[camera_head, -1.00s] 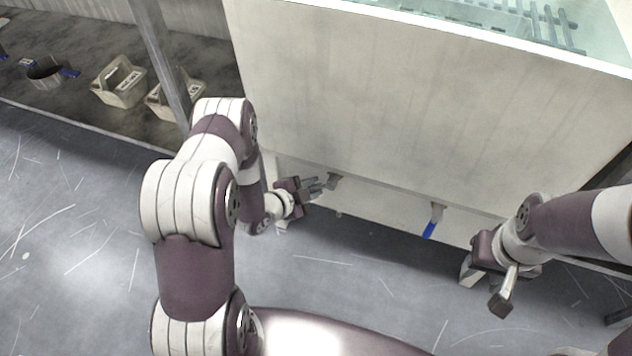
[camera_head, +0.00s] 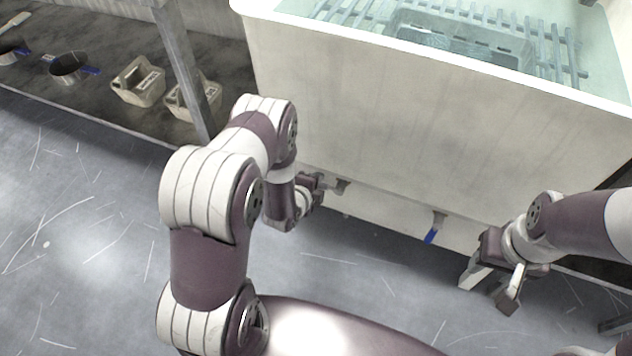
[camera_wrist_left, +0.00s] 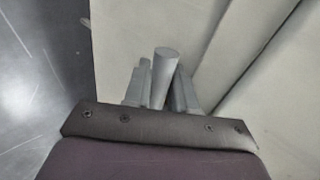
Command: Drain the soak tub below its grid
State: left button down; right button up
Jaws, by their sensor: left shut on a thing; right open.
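The soak tub (camera_head: 420,110) is a large off-white tank with clear bluish water. Its blue-grey grid (camera_head: 555,50) shows through the water, with a slotted tray (camera_head: 465,38) at it. Low on the tub's front are a small grey fitting (camera_head: 342,187) and, to its right, a valve with a blue handle (camera_head: 432,235) hanging down at a slant. My left gripper (camera_head: 324,184) is at the grey fitting. In the left wrist view its fingers are shut on a grey round rod (camera_wrist_left: 163,76). My right gripper (camera_head: 493,284) is open and empty, low and right of the blue handle.
A low dark shelf (camera_head: 90,100) at the left holds pale baskets (camera_head: 138,82) and a round pan (camera_head: 68,67) with a blue handle. A grey post (camera_head: 184,70) stands between it and the tub. The scratched grey floor (camera_head: 90,240) is clear.

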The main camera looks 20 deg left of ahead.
dwell(0.3)
pick_arm(q)
jog(key=c, duration=1.1)
grip_release()
jog(key=shift+f, duration=0.1)
